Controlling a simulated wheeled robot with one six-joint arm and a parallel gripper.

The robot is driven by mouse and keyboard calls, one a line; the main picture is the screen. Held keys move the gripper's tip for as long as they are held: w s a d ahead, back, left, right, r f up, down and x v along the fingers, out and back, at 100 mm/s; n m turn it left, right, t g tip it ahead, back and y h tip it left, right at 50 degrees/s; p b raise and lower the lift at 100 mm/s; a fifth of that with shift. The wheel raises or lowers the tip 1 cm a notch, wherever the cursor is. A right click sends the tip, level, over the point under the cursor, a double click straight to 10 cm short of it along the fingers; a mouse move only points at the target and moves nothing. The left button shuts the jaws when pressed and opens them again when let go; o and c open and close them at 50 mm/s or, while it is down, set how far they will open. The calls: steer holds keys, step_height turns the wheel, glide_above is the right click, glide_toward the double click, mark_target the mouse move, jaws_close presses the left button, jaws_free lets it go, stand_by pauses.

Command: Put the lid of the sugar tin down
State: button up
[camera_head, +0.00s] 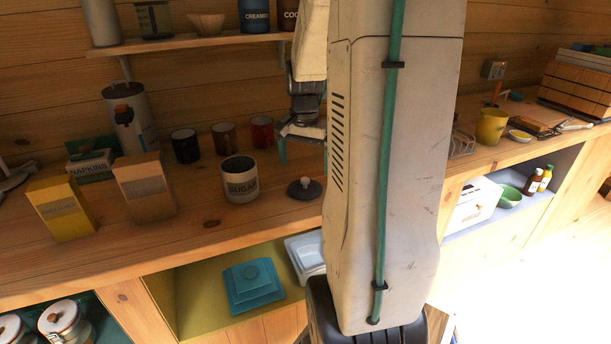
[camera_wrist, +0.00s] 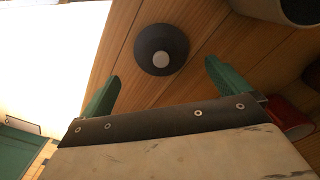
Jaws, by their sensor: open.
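The sugar tin (camera_head: 240,182) stands upright and open on the wooden counter, its white side marked SUGAR. Part of a round container, likely this tin, shows at the top right of the wrist view (camera_wrist: 285,10). The dark round lid (camera_head: 304,189) with a pale knob lies on the counter to the right of the tin, apart from it. In the wrist view the lid (camera_wrist: 162,50) lies beyond and between my fingertips. My gripper (camera_wrist: 162,76) is open and empty, with its green fingers spread. In the head view my gripper (camera_head: 303,150) hangs above the counter behind the lid.
Three mugs, dark (camera_head: 186,146), brown (camera_head: 224,139) and red (camera_head: 262,132), stand behind the tin. A tan box (camera_head: 146,187) and a yellow box (camera_head: 62,209) stand to the left. The counter's front edge is close to the lid. A shelf (camera_head: 190,44) runs above.

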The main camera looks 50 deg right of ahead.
mark_target(305, 180)
step_height(305, 180, up, 5)
steer(key=s+a+r+n, duration=0.1)
steer(key=a+r+n, duration=0.25)
steer(key=a, duration=0.65)
steer(key=s+a+r+n, duration=0.2)
steer(key=a+n, duration=0.2)
steer(key=a, duration=0.5)
steer(key=s+a+f+n+t, duration=0.1)
steer(key=s+a+n, duration=0.6)
steer(key=s+a, duration=0.2)
steer(key=shift+s+a+f+n, duration=0.2)
steer(key=shift+s+a+n, duration=0.15)
steer(key=shift+a, duration=0.7)
